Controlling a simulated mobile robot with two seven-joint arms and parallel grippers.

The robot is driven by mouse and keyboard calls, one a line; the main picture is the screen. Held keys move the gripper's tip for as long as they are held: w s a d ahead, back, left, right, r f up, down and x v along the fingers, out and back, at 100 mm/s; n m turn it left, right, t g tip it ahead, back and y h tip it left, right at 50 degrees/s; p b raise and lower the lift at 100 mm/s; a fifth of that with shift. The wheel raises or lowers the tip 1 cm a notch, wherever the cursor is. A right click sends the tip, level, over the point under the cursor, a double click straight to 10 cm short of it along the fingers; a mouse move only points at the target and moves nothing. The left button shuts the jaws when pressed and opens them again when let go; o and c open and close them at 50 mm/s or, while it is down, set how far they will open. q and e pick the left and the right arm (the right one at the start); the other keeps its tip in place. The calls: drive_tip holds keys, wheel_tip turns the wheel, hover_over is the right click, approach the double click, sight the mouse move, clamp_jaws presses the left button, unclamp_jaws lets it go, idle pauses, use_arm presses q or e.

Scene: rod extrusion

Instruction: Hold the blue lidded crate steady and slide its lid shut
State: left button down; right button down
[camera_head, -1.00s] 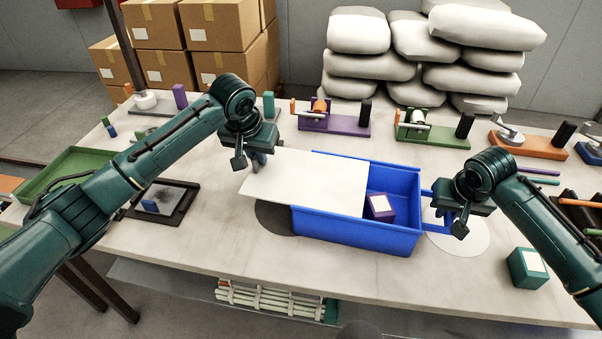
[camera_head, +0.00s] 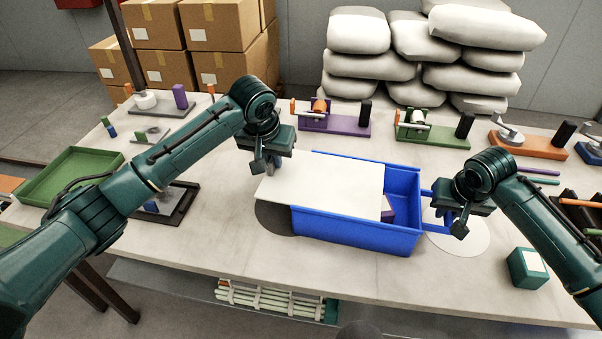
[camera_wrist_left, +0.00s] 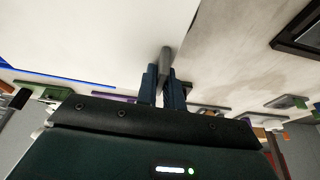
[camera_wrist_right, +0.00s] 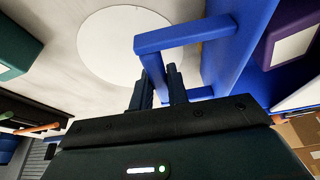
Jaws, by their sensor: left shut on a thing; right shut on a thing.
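The blue crate (camera_head: 350,231) stands on the table, and its white lid (camera_head: 322,183) covers most of its top. The lid sticks out past the crate's left end, and the right part of the crate is open. A purple box (camera_head: 388,209) inside is partly hidden under the lid. My left gripper (camera_head: 272,168) is shut on the lid's grey handle (camera_wrist_left: 166,62) at the lid's left end. My right gripper (camera_head: 454,212) is shut on the blue handle (camera_wrist_right: 152,65) at the crate's right end.
A teal box (camera_head: 527,268) stands at the right front. A green tray (camera_head: 68,176) and a dark tray (camera_head: 183,203) lie to the left. Fixtures such as the purple stand (camera_head: 335,124) line the back. The table in front of the crate is clear.

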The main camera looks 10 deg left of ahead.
sight(309, 172)
use_arm(q)
drive_tip(key=shift+s+d, duration=0.15)
drive_tip(key=shift+d, duration=1.8)
drive_tip(key=shift+s+d, duration=0.15)
drive_tip(key=shift+d, duration=1.8)
use_arm(e)
drive_tip(key=shift+a, duration=0.2)
use_arm(q)
drive_tip(key=c, duration=1.5)
unclamp_jaws()
use_arm(e)
drive_tip(key=shift+d, duration=0.1)
use_arm(q)
drive_tip(key=shift+o, duration=0.2)
drive_tip(key=v, duration=1.2)
use_arm(e)
drive_tip(key=shift+d, duration=0.1)
drive_tip(key=c, duration=1.3)
unclamp_jaws()
drive_tip(key=shift+o, duration=0.6)
drive_tip(key=o, duration=0.4)
